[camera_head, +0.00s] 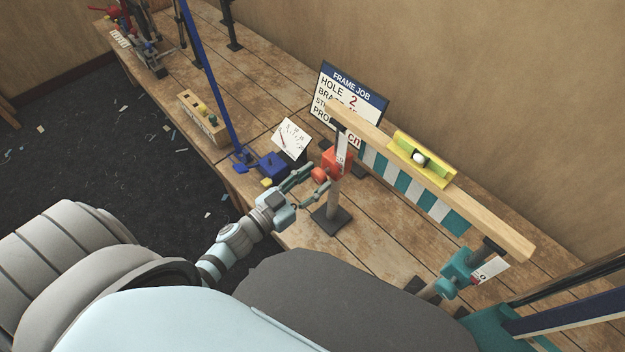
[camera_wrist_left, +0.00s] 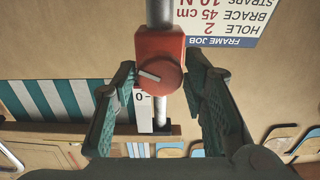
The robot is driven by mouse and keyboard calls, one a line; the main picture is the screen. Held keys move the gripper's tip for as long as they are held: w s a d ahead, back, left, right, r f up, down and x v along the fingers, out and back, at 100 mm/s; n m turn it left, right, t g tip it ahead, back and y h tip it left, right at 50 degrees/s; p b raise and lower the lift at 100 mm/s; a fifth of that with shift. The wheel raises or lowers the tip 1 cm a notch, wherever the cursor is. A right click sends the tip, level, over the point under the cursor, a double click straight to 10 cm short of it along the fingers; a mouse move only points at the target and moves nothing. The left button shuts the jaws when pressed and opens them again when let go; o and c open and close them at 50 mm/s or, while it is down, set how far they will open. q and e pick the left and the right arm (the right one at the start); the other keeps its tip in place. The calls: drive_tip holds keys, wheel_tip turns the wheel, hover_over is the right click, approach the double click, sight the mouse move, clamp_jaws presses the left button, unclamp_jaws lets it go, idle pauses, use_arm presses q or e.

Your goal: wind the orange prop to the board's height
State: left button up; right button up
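The orange prop (camera_head: 337,162) stands on a dark foot on the bench, its post under the left end of a wooden beam (camera_head: 470,215). Its orange housing has a round knob with a pale pointer line (camera_wrist_left: 160,77) and a white scale strip (camera_wrist_left: 145,112) marked 0. My left gripper (camera_head: 317,187) is open, its fingers on either side of the knob with gaps visible in the wrist view. The FRAME JOB board (camera_head: 352,88) reads hole 2, brace 45 cm, straps 10 N; the beam hides most of its prop line. My right gripper is not in view.
A yellow level (camera_head: 422,158) lies on the beam. A teal prop (camera_head: 457,268) stands under its right end. A blue block (camera_head: 272,164), a note card (camera_head: 290,139) and a wooden holder (camera_head: 203,117) are to the left. Blue and teal bars (camera_head: 560,322) fill the lower right.

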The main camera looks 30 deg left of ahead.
use_arm(q)
drive_tip(key=c, duration=0.5)
drive_tip(key=shift+c, duration=0.2)
drive_tip(key=shift+m, duration=0.5)
drive_tip(key=m, duration=0.4)
drive_tip(key=shift+m, duration=0.3)
drive_tip(key=m, duration=0.6)
drive_tip(key=shift+a, duration=0.1)
drive_tip(key=m+b, duration=0.2)
drive_tip(key=m, duration=0.4)
drive_tip(key=shift+m, duration=0.4)
drive_tip(key=m+b, duration=0.2)
drive_tip(key=m, duration=0.4)
drive_tip(key=shift+m+b, duration=0.3)
drive_tip(key=shift+r, duration=0.1)
